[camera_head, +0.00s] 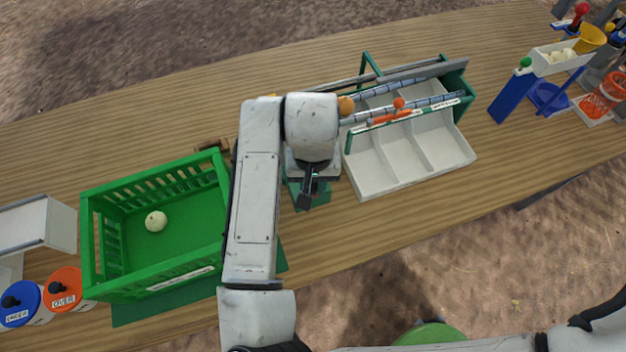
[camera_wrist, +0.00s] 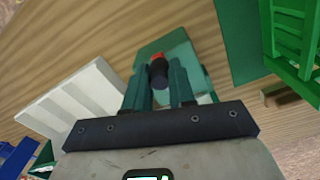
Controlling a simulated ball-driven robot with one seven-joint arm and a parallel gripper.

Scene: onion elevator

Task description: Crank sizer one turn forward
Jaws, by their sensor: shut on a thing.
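The sizer (camera_head: 411,146) has a white tray with several compartments, a green frame and sloping metal rollers. It stands right of my gripper in the head view, and its white tray also shows at the left of the wrist view (camera_wrist: 85,95). My gripper (camera_wrist: 160,82) is shut on the crank's black handle (camera_wrist: 158,73), which sits between the two fingers. A red part of the crank (camera_wrist: 157,57) shows just beyond the handle, over a green housing (camera_wrist: 186,55). In the head view my arm and wrist hide most of the crank.
A green crate (camera_head: 150,272) holding one pale onion (camera_head: 156,221) stands left of my arm. A yellow-orange ball (camera_head: 346,105) lies at the rollers' left end. More equipment crowds the right end.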

